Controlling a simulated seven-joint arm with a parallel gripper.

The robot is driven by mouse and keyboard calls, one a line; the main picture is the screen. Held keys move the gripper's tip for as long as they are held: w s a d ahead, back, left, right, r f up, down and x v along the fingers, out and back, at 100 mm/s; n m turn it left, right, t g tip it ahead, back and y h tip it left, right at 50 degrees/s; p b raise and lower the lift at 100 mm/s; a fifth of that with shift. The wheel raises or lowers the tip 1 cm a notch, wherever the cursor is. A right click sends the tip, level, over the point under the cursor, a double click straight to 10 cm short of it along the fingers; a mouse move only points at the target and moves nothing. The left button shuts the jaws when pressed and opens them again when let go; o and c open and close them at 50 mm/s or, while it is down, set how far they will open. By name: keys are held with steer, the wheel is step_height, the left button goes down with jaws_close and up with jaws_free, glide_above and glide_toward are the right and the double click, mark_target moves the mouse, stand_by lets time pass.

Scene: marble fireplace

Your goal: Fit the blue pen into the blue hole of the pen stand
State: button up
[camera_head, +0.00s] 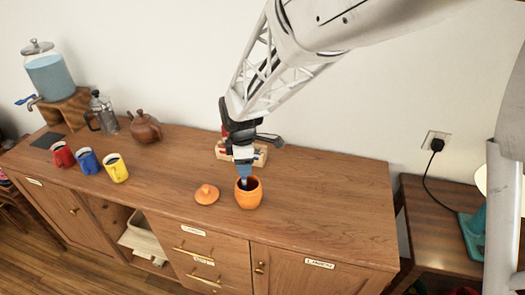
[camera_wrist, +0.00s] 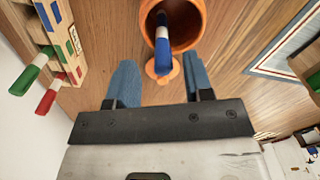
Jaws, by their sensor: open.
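The blue pen (camera_wrist: 162,50) stands in an orange pot (camera_wrist: 191,40), its blue end toward my gripper and a white band below it. The pot also shows in the head view (camera_head: 249,197), where I cannot clearly make out the pen. My gripper (camera_head: 244,178) is open above the pot. In the wrist view its two blue fingers (camera_wrist: 160,85) are spread, with the pen between and ahead of them, not clearly touching. The wooden pen stand (camera_wrist: 72,15) is at the left of the wrist view, with a green pen (camera_wrist: 28,77) and red pen (camera_wrist: 50,95). Its blue hole is not clear.
An orange lid (camera_head: 206,194) lies left of the pot. Red (camera_head: 61,154), blue (camera_head: 88,161) and yellow (camera_head: 116,168) mugs, a teapot (camera_head: 145,127) and a French press (camera_head: 101,113) stand farther left. The wooden cabinet top (camera_head: 320,205) is clear to the right.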

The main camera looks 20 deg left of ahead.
mark_target(244, 178)
steer(key=shift+s+a+f, duration=0.1)
steer(key=shift+s+f, duration=0.05)
steer(key=shift+f, duration=2.1)
jaws_close()
